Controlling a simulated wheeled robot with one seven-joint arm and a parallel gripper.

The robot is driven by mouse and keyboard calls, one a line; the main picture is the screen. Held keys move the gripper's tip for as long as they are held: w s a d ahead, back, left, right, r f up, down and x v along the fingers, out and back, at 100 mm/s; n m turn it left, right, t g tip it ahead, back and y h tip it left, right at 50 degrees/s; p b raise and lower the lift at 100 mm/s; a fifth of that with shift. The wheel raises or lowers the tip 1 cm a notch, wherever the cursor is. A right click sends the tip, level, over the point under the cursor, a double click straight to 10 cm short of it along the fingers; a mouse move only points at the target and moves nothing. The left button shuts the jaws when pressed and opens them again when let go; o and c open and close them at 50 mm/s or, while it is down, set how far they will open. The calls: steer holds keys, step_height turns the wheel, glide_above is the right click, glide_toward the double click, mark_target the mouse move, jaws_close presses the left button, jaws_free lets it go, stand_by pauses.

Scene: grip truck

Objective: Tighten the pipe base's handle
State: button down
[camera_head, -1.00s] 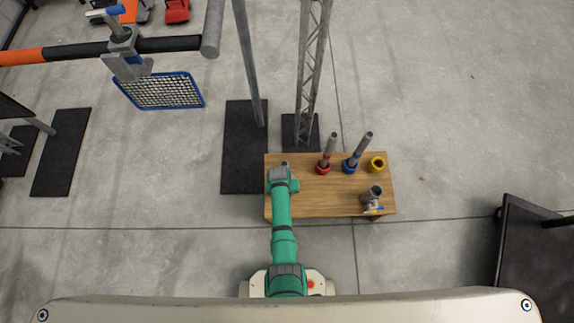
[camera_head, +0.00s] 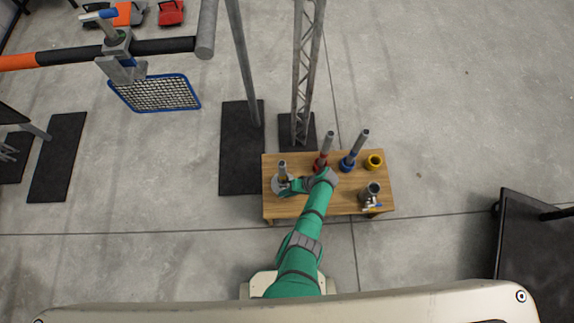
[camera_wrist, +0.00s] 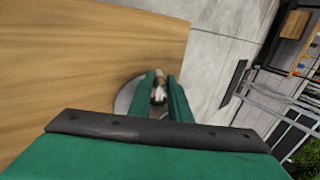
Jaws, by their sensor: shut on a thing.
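The grey pipe base (camera_head: 281,186), a round disc with a short upright pipe (camera_head: 283,168), stands at the left end of the wooden table (camera_head: 343,200). My gripper (camera_head: 288,187) reaches it from the right, low beside the upright pipe. In the wrist view, the green fingers of my gripper (camera_wrist: 161,82) are shut on a small handle (camera_wrist: 158,94) with pale and reddish parts. The grey disc (camera_wrist: 124,97) shows partly behind the left finger. The fingers hide most of the handle, so I cannot tell its turn angle.
A red-based pipe (camera_head: 326,148), a blue-based pipe (camera_head: 355,150) and a yellow ring (camera_head: 374,162) stand along the table's back. A grey fitting (camera_head: 371,193) with yellow and blue parts stands at the right. A lattice stand (camera_head: 304,80) rises behind the table.

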steer(key=shift+a+y, duration=0.15)
steer(key=shift+y, duration=0.55)
steer(key=c, duration=1.3)
jaws_free()
steer(key=shift+s+a, duration=0.1)
steer(key=shift+d, duration=0.25)
steer(key=shift+d+r, duration=0.2)
steer(key=v, duration=1)
steer(key=shift+r, duration=0.1)
